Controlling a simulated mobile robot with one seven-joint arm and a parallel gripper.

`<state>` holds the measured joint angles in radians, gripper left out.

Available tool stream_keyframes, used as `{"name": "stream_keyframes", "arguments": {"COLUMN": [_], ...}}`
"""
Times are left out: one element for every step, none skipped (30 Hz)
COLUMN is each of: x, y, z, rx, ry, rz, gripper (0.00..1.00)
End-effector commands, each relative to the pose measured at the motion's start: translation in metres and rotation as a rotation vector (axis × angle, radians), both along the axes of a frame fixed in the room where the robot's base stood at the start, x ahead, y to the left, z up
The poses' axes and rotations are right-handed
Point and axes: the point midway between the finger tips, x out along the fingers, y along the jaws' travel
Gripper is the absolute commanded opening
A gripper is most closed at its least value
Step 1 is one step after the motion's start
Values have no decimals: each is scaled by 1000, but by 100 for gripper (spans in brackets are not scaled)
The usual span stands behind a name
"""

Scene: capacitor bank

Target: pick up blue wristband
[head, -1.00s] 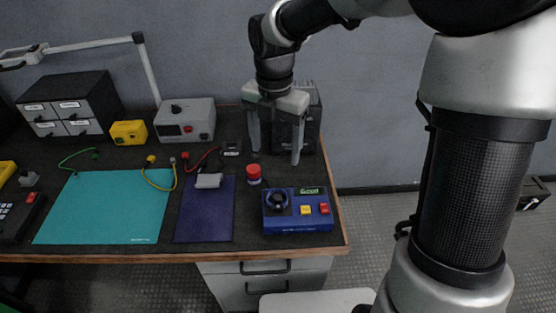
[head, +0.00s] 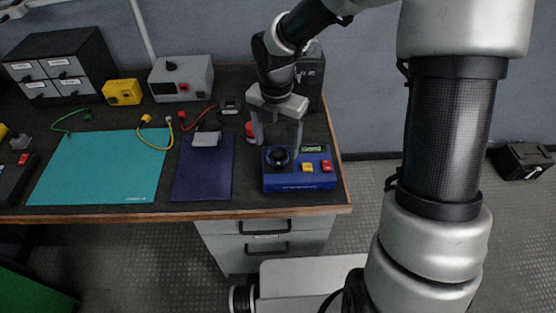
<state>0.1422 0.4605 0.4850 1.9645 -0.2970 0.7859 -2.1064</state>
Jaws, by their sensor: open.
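I cannot clearly make out a blue wristband. A dark round piece (head: 278,157), perhaps a ring or a knob, sits on the left part of a blue box (head: 293,184). The box has a green display, a yellow button and a red button, and stands at the desk's front right. My gripper (head: 279,149) points down, open, with its fingers apart on either side of the round piece. Nothing shows between the fingers. Whether the fingertips touch the box I cannot tell.
A red-capped jar (head: 250,132) stands close to the left finger. A navy mat (head: 202,178) with a grey block (head: 206,139) and a teal mat (head: 95,175) lie to the left. A dark case (head: 312,90) stands behind my gripper. The desk's wooden edge (head: 180,214) runs along the front.

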Motion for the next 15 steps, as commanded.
{"name": "stream_keyframes", "arguments": {"x": [-1,-2,-2,-2,-1,-1,-1,-1,-1,-1,-1,-1,-1,-1,-1], "y": [-1,-1,-1,-1,-1,-1,-1,-1,-1,-1,-1,-1,-1,-1,-1], "z": [-14,-19,-24,-28,-31,-33,-34,-34,-34,-33,-33,-33,-33,-33,-33], "rx": [-1,-1,0,0,0,-1,-1,-1,0,0,0,0,0,0,0], "ry": [3,3,4,2,1,0,0,0,0,-1,0,0,0,0,0], "rz": [0,0,1,1,1,1,1,1,1,1,1,1,1,1,1], "gripper": [69,69,69,69,69,69,69,69,69,69,69,69,69,64,57]}}
